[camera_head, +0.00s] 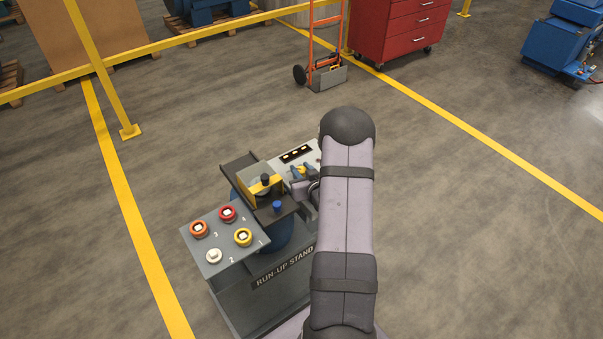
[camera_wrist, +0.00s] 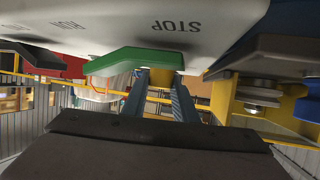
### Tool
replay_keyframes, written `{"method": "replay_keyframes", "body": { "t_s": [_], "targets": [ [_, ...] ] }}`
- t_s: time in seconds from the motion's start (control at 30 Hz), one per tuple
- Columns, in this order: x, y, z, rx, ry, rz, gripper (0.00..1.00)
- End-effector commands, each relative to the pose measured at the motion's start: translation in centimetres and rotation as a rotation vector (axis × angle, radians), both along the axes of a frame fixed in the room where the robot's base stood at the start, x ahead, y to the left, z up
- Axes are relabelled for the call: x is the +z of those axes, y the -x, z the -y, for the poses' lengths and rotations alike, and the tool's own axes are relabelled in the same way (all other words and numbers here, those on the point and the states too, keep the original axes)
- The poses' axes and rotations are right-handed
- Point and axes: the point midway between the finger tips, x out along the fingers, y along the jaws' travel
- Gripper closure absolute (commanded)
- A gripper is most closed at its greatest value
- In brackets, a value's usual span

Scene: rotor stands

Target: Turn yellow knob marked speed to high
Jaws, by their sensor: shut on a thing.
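A yellow knob (camera_head: 301,169) sits on the light panel (camera_head: 275,163) of the run-up stand. It is small and partly hidden by my gripper (camera_head: 304,173). The blue fingers stand at either side of the knob and are shut on it. In the wrist view, my gripper (camera_wrist: 162,76) shows its two blue fingers reaching up to the panel, with a bit of yellow between their tips. A green knob (camera_wrist: 140,61) near the STOP lettering partly covers the left finger. The speed marking and the knob's pointer direction cannot be read.
A bracket with a yellow block (camera_head: 266,184) and black and blue knobs stands left of my gripper. A grey box (camera_head: 222,262) with red, orange, yellow and white buttons is nearer. My arm hides the panel's right side.

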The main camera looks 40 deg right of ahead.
Motion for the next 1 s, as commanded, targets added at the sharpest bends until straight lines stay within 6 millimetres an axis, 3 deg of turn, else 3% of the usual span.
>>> {"method": "replay_keyframes", "body": {
  "t_s": [0.4, 0.97, 1.0],
  "targets": [
    [-0.03, -0.11, -0.12, -0.191, 0.002, 0.003, 0.96],
    [0.13, -0.11, 0.00, -0.223, 0.001, 0.004, 0.96],
    [0.13, -0.12, 0.01, -0.223, 0.001, 0.004, 0.67]
  ]
}}
